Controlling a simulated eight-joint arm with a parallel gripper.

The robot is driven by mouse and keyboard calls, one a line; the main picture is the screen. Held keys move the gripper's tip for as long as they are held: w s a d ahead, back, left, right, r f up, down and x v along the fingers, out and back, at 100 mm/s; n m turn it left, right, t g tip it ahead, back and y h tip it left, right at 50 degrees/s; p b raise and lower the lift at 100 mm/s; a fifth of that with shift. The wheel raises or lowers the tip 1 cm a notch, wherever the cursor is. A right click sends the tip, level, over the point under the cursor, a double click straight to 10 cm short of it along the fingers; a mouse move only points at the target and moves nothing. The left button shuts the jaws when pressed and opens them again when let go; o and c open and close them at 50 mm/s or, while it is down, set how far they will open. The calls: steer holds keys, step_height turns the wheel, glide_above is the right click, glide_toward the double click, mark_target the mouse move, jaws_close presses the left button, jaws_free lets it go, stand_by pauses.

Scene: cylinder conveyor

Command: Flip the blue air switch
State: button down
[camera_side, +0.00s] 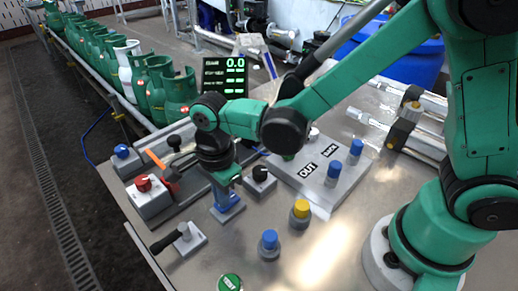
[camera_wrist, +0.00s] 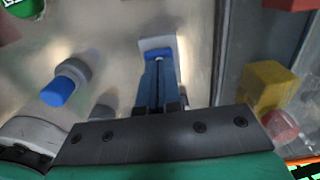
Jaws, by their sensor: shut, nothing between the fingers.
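The blue air switch (camera_side: 232,212) seems to be the small blue piece on a pale base on the metal table, directly below my gripper (camera_side: 224,197). In the wrist view, the switch (camera_wrist: 160,43) shows as a pale base with a blue part just beyond the fingertips. My gripper (camera_wrist: 158,60) points down with its blue fingers together, and nothing is between them. The fingers cover part of the switch. I cannot tell whether the fingertips touch it or which way it is set.
A black-knobbed box (camera_side: 260,181) stands right of my gripper, and a red-knobbed box (camera_side: 148,196) stands left. A black lever (camera_side: 178,238), a blue-capped knob (camera_side: 269,244) and a yellow-capped knob (camera_side: 300,213) are in front. Gas cylinders (camera_side: 157,94) line the conveyor behind.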

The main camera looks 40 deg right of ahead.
mark_target(230, 198)
steer(key=shift+f, duration=0.15)
steer(key=shift+d, duration=0.15)
steer(key=shift+d+r, duration=0.2)
steer(key=shift+d, duration=0.45)
steer(key=shift+r, duration=0.1)
step_height(230, 198, up, 14)
stand_by(0.6)
